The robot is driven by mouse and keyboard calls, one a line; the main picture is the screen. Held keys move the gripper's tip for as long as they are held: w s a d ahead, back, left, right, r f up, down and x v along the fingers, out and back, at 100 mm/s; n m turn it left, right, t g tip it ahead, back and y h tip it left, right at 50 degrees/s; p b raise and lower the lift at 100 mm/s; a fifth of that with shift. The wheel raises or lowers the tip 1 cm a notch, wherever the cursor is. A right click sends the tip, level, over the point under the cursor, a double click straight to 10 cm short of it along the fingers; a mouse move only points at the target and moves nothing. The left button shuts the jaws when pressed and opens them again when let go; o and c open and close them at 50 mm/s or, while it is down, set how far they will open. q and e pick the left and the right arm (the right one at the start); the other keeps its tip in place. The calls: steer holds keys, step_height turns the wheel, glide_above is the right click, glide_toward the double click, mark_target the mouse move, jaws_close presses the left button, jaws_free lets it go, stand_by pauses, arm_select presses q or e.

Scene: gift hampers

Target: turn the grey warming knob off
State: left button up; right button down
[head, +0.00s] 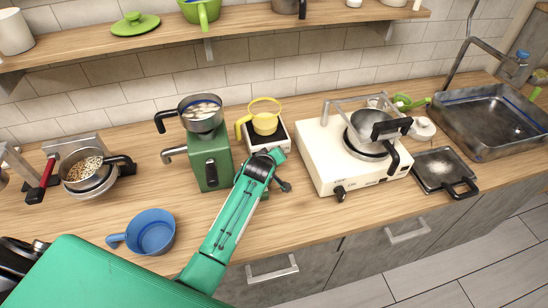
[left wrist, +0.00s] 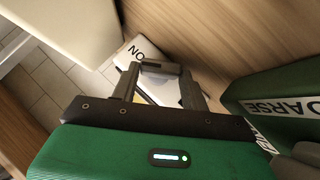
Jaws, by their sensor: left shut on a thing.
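My left gripper (head: 272,158) is at the front of a small white warmer (head: 277,139), which has a yellow cup (head: 265,123) on top. In the left wrist view my left gripper (left wrist: 160,74) has its two fingers on either side of a dark grey bar (left wrist: 159,66), which appears to be the grey knob. The gripper is shut on it. A white surface with part of a label (left wrist: 142,50) lies just beyond the fingers. The head view hides the knob behind the gripper, so its setting cannot be told. My right gripper is not in view.
A green grinder (head: 210,160) with a steel pot stands close on the left. A white stove (head: 318,150) with a pan and a black knob (head: 340,193) stands on the right. A blue pan (head: 151,232) sits at the front left. Bare counter lies around the grinder.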

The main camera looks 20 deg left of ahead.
arm_select(q)
steer(key=shift+f, duration=0.1)
steer(key=o, duration=1)
